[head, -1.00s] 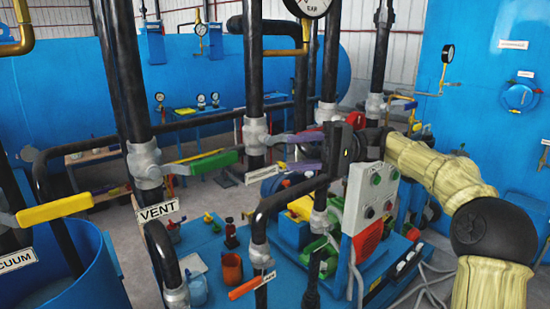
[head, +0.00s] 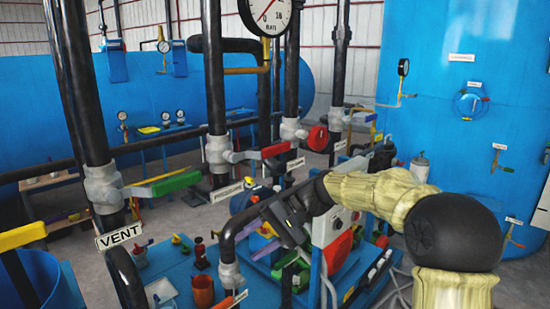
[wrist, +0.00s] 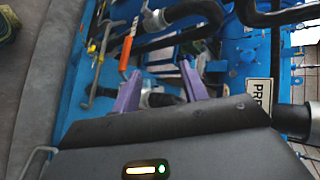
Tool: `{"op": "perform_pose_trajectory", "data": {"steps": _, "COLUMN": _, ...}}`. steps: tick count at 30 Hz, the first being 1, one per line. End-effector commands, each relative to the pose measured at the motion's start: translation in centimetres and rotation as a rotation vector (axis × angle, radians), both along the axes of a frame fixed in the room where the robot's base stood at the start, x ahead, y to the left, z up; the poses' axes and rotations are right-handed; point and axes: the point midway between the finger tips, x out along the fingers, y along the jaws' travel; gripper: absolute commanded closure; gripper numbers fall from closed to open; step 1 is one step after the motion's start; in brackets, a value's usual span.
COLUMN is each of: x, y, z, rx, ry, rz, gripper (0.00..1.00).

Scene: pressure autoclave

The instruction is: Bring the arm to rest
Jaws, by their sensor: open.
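My gripper (head: 262,226) is at the centre of the head view, dark and angled down to the left, among the pipes and in front of the control box (head: 337,222). My arm in its pale yellow sleeve reaches it from the lower right. In the wrist view my gripper (wrist: 160,82) shows two purple fingers spread apart with nothing held between them. Below them lie black pipes and an orange-red valve handle (wrist: 126,56) over a blue surface. Whether a finger touches a pipe cannot be told.
Valve handles in green (head: 176,183), red (head: 276,150) and yellow (head: 22,236) stick out from the vertical pipes. A VENT sign (head: 120,236) hangs at the left. A pressure gauge (head: 268,12) is above. A large blue vessel (head: 460,130) stands at the right.

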Motion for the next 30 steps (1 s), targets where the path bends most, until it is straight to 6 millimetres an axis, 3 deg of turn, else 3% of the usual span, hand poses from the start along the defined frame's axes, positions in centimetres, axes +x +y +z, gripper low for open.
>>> {"op": "perform_pose_trajectory", "data": {"steps": 3, "x": -2.0, "y": -2.0, "z": -4.8, "rx": -0.208, "ry": -0.033, "rz": -0.055, "gripper": 0.56}}
{"op": "perform_pose_trajectory", "data": {"steps": 6, "x": -3.8, "y": -4.6, "z": -8.3, "rx": -0.369, "ry": -0.076, "rz": -0.089, "gripper": 0.56}}
{"op": "perform_pose_trajectory", "data": {"steps": 12, "x": -8.1, "y": -10.8, "z": -13.2, "rx": -0.645, "ry": -0.189, "rz": -0.122, "gripper": 0.56}}
{"op": "perform_pose_trajectory", "data": {"steps": 18, "x": -13.2, "y": -16.5, "z": -16.1, "rx": -0.846, "ry": -0.326, "rz": -0.109, "gripper": 0.56}}
{"op": "perform_pose_trajectory", "data": {"steps": 21, "x": -15.5, "y": -18.5, "z": -17.0, "rx": -0.905, "ry": -0.389, "rz": -0.092, "gripper": 0.56}}
{"op": "perform_pose_trajectory", "data": {"steps": 25, "x": -17.2, "y": -19.7, "z": -17.6, "rx": -0.939, "ry": -0.439, "rz": -0.078, "gripper": 0.56}}
{"op": "perform_pose_trajectory", "data": {"steps": 30, "x": -17.4, "y": -19.9, "z": -17.7, "rx": -0.945, "ry": -0.451, "rz": -0.073, "gripper": 0.56}}
